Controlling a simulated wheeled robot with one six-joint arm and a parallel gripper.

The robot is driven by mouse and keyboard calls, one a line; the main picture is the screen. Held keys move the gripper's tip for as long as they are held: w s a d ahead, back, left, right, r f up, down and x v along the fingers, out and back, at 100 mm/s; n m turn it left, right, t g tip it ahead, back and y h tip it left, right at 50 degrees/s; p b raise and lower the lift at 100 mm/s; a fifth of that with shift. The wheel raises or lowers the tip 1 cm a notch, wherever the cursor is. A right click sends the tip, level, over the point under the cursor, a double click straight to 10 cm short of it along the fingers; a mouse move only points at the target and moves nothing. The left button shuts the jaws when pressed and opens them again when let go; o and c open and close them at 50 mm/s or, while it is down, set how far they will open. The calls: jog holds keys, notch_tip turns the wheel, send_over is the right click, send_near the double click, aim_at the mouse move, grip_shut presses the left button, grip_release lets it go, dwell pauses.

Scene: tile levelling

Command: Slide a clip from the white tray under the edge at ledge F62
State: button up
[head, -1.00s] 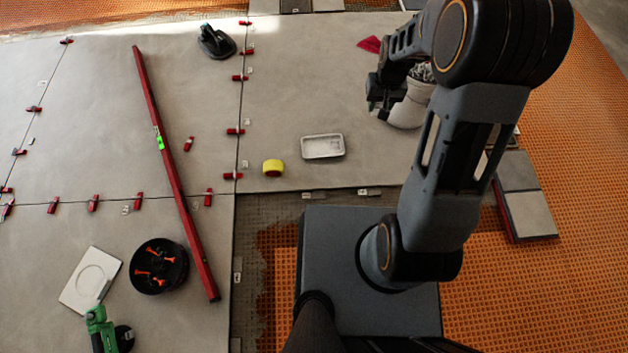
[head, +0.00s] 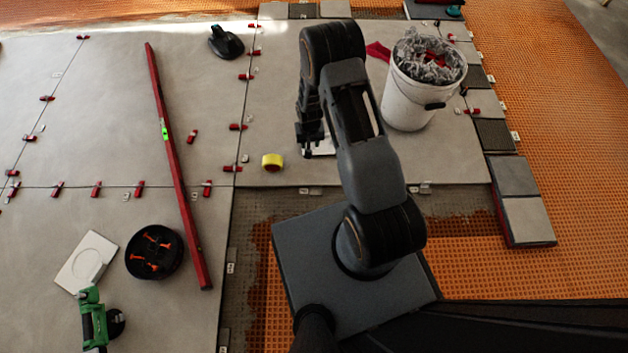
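The white tray (head: 323,149) lies on the large grey tile, mostly hidden behind my gripper in the head view. My gripper (head: 305,151) points down over the tray's left part. Its fingers are small and dark, so I cannot tell whether they are open or shut, or whether they hold a clip. Any clips in the tray are hidden. Small pale clips or tags sit along the tile's front edge, one left of my arm (head: 304,191) and one right of it (head: 425,188). Their markings are too small to read, so I cannot pick out ledge F62.
A yellow tape roll (head: 272,161) lies left of the tray. A white bucket of crumpled grey material (head: 408,102) stands to the right. A long red level (head: 175,170), a black bowl (head: 155,252), a green tool (head: 95,321) and red wedges (head: 237,127) lie left.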

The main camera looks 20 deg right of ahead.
jog(key=shift+m, duration=0.8)
jog(key=shift+s+f+b, duration=0.9)
jog(key=shift+s+f, duration=0.25)
jog(key=shift+f, duration=2.95)
jog(key=shift+s+f+b, duration=0.85)
jog(key=shift+s+f, duration=0.35)
jog(key=shift+f, duration=2.85)
jog(key=shift+s+f+b, duration=0.9)
jog(key=shift+s+f, duration=0.25)
jog(key=shift+f, duration=2.95)
jog(key=shift+f+b, duration=0.1)
jog(key=shift+b, duration=0.2)
jog(key=shift+w+d+b, duration=0.1)
jog(key=shift+w+b, duration=0.25)
jog(key=shift+w, duration=0.1)
jog(key=o, duration=0.8)
notch_tip(320, 180, up, 14)
jog(key=p, duration=0.6)
jog(key=shift+f, duration=0.1)
